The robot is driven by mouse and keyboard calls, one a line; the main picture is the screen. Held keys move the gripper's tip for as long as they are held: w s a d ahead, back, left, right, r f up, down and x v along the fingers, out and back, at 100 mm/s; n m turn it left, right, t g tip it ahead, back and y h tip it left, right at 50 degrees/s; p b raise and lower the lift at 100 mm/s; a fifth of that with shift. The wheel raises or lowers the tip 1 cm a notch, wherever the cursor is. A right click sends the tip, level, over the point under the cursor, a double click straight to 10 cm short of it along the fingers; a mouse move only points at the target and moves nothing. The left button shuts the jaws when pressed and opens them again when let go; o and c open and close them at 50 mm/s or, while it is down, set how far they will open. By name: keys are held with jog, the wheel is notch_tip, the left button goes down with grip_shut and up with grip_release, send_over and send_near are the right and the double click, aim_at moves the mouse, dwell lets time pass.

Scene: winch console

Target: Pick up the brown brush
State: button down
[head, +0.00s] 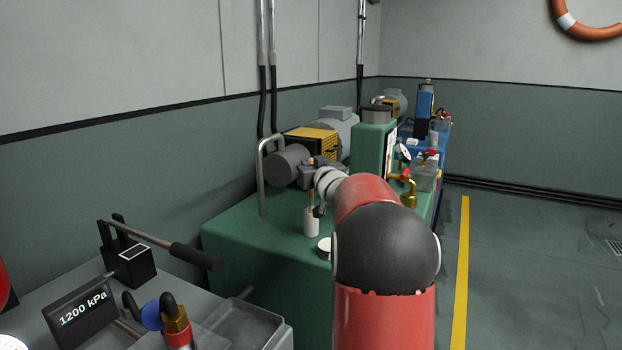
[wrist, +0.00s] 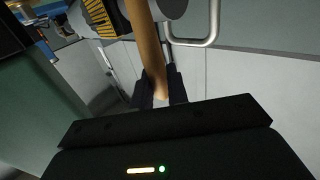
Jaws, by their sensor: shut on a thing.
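The brown brush shows as a long tan-brown handle (wrist: 148,50) in the wrist view, running from the top edge down to my gripper (wrist: 158,88). The dark jaws are shut on its lower part. In the head view my gripper (head: 318,202) is small and partly hidden by my red arm. A thin strip of the brown brush (head: 310,195) shows beside it, directly above a white cup (head: 311,223) on the green cabinet. I cannot tell whether the brush's lower end is inside the cup. The bristles are not clearly visible.
The green cabinet (head: 240,245) carries a grey motor (head: 287,166), a bent metal rail (head: 262,180) and a tall green tank (head: 369,150). A white disc (head: 325,244) lies near its front edge. A grey console with a lever (head: 160,240) stands at lower left. Floor at right is open.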

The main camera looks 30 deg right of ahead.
notch_tip(320, 180, up, 14)
jog(key=p, duration=0.1)
jog(key=shift+r, duration=0.2)
dwell(2.3)
